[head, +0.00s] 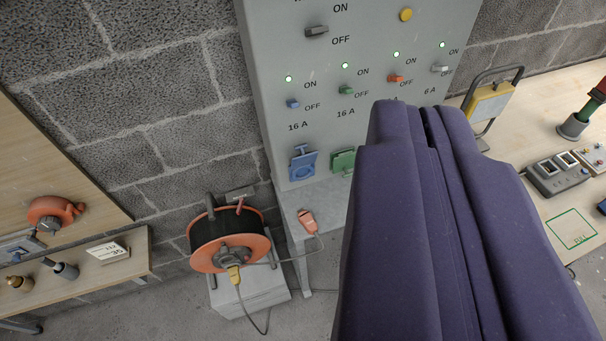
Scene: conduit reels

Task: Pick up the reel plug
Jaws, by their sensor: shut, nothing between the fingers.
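The orange-red reel plug (308,220) lies on the narrow grey ledge (325,200) below the panel, left of my gripper in the picture. A thin grey cable runs from it toward the cable reel (228,238), which has orange rims and a dark drum and sits on a pale block. A yellow plug (234,274) is at the reel's hub, with a cable hanging from it. My purple gripper (424,112) is large in the foreground, its two fingers together with nothing held. It is apart from the plug and hides the right part of the ledge.
A grey panel (275,60) bears switches, green lights, and blue (303,162) and green (343,160) sockets. A wooden bench (540,205) at right holds a yellow-and-grey device (487,102) and meters. At left, a shelf (95,278) holds brass fittings and a sign. Bare floor lies in front.

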